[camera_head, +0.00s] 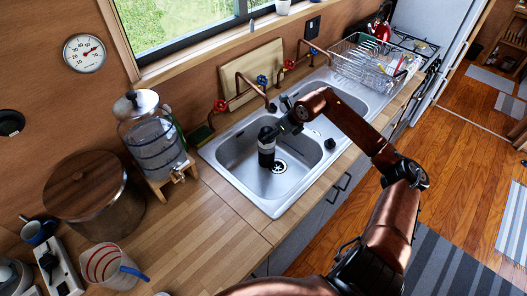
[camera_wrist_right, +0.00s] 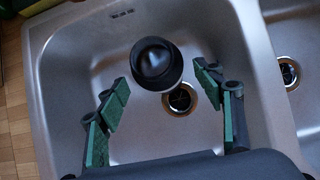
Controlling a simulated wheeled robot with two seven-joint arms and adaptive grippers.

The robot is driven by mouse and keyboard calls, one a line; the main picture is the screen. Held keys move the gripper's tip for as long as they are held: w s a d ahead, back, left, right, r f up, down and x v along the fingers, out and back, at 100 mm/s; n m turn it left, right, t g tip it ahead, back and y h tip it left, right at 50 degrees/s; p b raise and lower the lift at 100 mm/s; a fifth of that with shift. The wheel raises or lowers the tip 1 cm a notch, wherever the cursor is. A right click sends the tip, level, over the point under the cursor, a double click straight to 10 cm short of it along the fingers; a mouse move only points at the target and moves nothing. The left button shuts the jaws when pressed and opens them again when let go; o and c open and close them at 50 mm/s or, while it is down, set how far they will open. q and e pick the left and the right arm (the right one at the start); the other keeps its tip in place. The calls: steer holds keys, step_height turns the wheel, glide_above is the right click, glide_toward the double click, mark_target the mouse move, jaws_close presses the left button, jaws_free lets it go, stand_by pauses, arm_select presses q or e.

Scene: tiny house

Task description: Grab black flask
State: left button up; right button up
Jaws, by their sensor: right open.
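The black flask (camera_head: 266,152) stands in the left basin of the steel sink (camera_head: 228,150), beside the drain. In the right wrist view the flask (camera_wrist_right: 156,64) is seen from above, with its dark round top towards the camera. My right gripper (camera_head: 281,130) is over the basin close to the flask's top. In the wrist view its green-padded fingers (camera_wrist_right: 162,88) are spread wide, with the flask between and slightly beyond the tips. No contact is visible. The flask's lower part is mostly hidden from above. My left gripper is not in view.
A glass water dispenser (camera_head: 152,135) on a wooden stand is left of the sink. A large lidded pot (camera_head: 95,195) and a measuring jug (camera_head: 110,265) are on the counter. Red and blue valve taps (camera_head: 262,80) line the back. A wire dish rack (camera_head: 370,65) stands right.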

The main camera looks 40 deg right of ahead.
mark_target(267, 147)
steer(key=shift+w+f, duration=0.25)
steer(key=shift+f, duration=0.2)
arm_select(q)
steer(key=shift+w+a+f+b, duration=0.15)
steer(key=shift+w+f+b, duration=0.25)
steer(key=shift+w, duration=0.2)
arm_select(e)
steer(key=x, duration=0.5)
steer(key=shift+w+a+f, duration=0.1)
steer(key=shift+a+f, duration=0.05)
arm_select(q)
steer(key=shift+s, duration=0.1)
arm_select(e)
steer(key=shift+c, duration=0.7)
steer(key=c, duration=0.5)
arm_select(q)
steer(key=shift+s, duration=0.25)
arm_select(e)
jaws_close()
